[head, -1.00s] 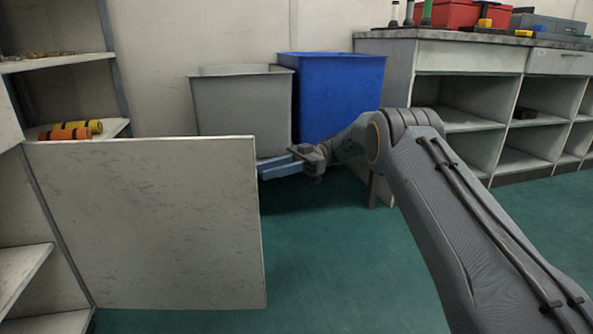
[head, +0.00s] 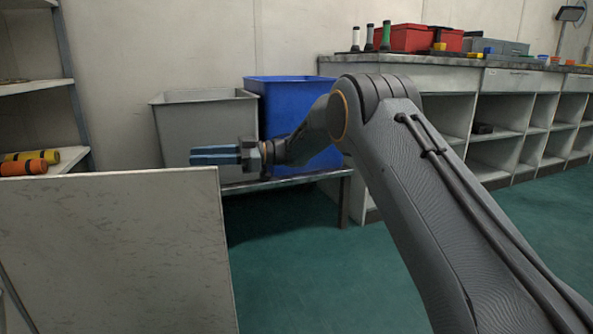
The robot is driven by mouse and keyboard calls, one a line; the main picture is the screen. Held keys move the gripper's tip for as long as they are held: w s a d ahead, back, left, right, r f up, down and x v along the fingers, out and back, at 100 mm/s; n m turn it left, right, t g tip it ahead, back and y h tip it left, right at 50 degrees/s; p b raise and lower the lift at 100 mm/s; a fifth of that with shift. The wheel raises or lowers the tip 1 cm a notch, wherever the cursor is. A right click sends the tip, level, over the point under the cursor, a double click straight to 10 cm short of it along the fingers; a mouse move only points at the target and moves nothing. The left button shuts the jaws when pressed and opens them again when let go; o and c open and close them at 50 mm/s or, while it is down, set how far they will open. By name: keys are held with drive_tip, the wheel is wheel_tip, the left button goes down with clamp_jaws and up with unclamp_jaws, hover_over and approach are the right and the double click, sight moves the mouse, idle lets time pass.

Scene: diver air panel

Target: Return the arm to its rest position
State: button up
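My gripper (head: 192,156) is at the end of my arm, which reaches in from the lower right. Its two blue fingers point left, in front of the grey bin (head: 195,120) in this view. The fingers lie close together with only a thin dark line between them, and nothing shows in their grip. The gripper appears above and to the right of the top edge of the pale panel (head: 110,245). I cannot tell its exact distance from the bin.
A blue bin (head: 290,95) stands beside the grey one on a low bench (head: 325,175). Yellow and orange cylinders (head: 25,167) lie on the left shelf. A counter (head: 420,65) at the right holds red boxes (head: 403,38). Green floor (head: 285,260) is clear between panel and arm.

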wheel_tip(320, 180, up, 14)
drive_tip(key=w+m+t+h+p, duration=0.2)
drive_tip(key=m+t+h+p, duration=0.2)
drive_tip(key=m+t, duration=0.95)
drive_tip(key=s+d+f+m+h+p, duration=0.2)
drive_tip(key=s+d+f+h, duration=0.3)
drive_tip(key=s+d, duration=0.45)
drive_tip(key=s+d+f+m+h+p, duration=0.15)
drive_tip(key=s+d+f+h, duration=0.45)
drive_tip(key=s, duration=0.7)
drive_tip(key=s+d+f+g+p, duration=0.2)
drive_tip(key=s+d+g, duration=0.3)
drive_tip(key=s, duration=0.8)
drive_tip(key=s+d+f+g+p, duration=0.1)
drive_tip(key=s+d+g, duration=0.35)
drive_tip(key=s, duration=0.85)
drive_tip(key=d+r+m+t+h+p, duration=0.1)
drive_tip(key=d+r+m+p, duration=0.2)
drive_tip(key=d+r+p, duration=0.8)
drive_tip(key=d+r+m+t+h+p, duration=0.1)
drive_tip(key=d+r+m+p, duration=0.3)
drive_tip(key=d+r+p, duration=0.7)
wheel_tip(320, 180, up, 6)
drive_tip(key=p, duration=1.5)
drive_tip(key=shift+f+h, duration=0.2)
drive_tip(key=shift+h, duration=0.1)
